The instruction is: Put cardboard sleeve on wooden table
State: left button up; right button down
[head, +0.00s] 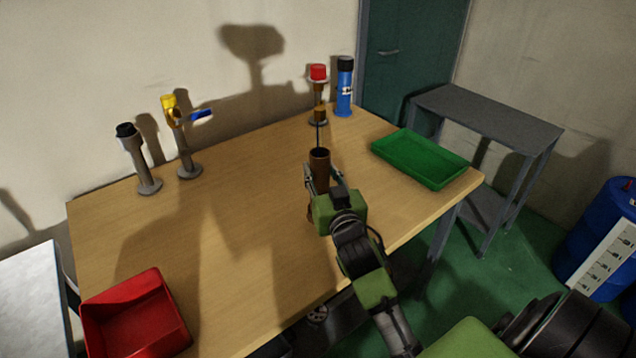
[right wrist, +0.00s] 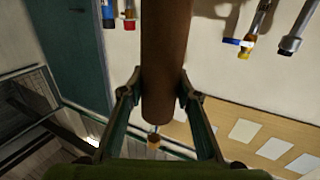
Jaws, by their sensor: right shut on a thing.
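The cardboard sleeve (head: 320,161) is a brown, open-topped tube. My right gripper (head: 325,187) is shut on it and holds it about upright over the right half of the wooden table (head: 240,220). I cannot tell from the head view whether its bottom touches the tabletop. In the right wrist view the sleeve (right wrist: 166,65) runs down the middle between the two fingers (right wrist: 160,105). Its lower part is hidden by the gripper in the head view. My left gripper is not in view.
A red-capped fixture (head: 318,90) and a blue bottle (head: 345,88) stand behind the sleeve. A green tray (head: 420,158) lies right, a red bin (head: 135,315) front left. A yellow-and-blue valve (head: 180,140) and black-topped post (head: 137,160) stand back left. The table's middle is clear.

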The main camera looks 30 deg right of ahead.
aim_at(319, 184)
jog(key=shift+w+d+f, duration=0.25)
jog(key=shift+w+f, duration=0.25)
jog(key=shift+f, duration=0.05)
jog(key=shift+w+d+f, duration=0.25)
jog(key=shift+w+f, duration=0.2)
jog(key=shift+f, duration=0.1)
notch_tip(319, 184, down, 3)
jog(key=shift+w+f, duration=0.1)
jog(key=shift+w, duration=0.05)
jog(key=shift+f, duration=0.2)
jog(key=shift+f, duration=0.15)
jog(key=c, duration=1.5)
grip_release()
